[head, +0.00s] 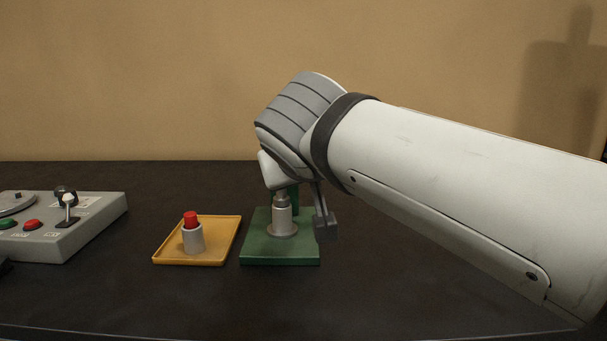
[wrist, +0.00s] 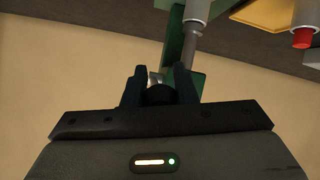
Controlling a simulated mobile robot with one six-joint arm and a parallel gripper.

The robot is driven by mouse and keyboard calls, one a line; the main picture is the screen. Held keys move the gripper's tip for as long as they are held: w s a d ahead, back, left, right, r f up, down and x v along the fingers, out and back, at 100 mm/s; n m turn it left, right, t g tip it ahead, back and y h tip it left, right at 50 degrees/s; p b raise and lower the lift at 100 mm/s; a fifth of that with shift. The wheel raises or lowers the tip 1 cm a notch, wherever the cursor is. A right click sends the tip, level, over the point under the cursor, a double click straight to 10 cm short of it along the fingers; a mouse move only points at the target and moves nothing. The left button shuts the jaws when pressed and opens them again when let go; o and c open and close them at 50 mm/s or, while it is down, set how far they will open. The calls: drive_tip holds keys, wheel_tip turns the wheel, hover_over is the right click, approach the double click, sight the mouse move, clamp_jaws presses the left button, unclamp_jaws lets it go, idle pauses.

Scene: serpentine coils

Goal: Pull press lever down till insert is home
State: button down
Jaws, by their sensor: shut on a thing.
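The press stands on a green base (head: 258,252) in the head view, with a grey cylindrical part (head: 282,217) upright on it. My arm covers the upper part of the press. In the wrist view, the two dark fingers of my gripper (wrist: 160,74) are shut on the press lever (wrist: 154,78), with a dark rounded end between them. The green press frame (wrist: 172,38) and a grey shaft (wrist: 197,12) show beyond the fingers. The insert cannot be made out clearly, so I cannot tell how deep it sits.
A yellow tray (head: 224,240) left of the press holds a grey cylinder (head: 193,238) with a red top (head: 190,218). A grey control box (head: 95,225) with buttons and a small lever stands farther left. The dark table (head: 130,300) is clear in front.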

drive_tip(key=shift+f, duration=0.3)
drive_tip(key=c, duration=1.5)
unclamp_jaws()
drive_tip(key=shift+w+a, duration=0.1)
drive_tip(key=shift+w, duration=0.05)
drive_tip(key=o, duration=0.3)
drive_tip(key=shift+r, duration=0.1)
drive_tip(key=shift+o, duration=0.2)
wheel_tip(320, 180, up, 10)
drive_tip(key=p, duration=0.4)
drive_tip(key=shift+p, duration=0.4)
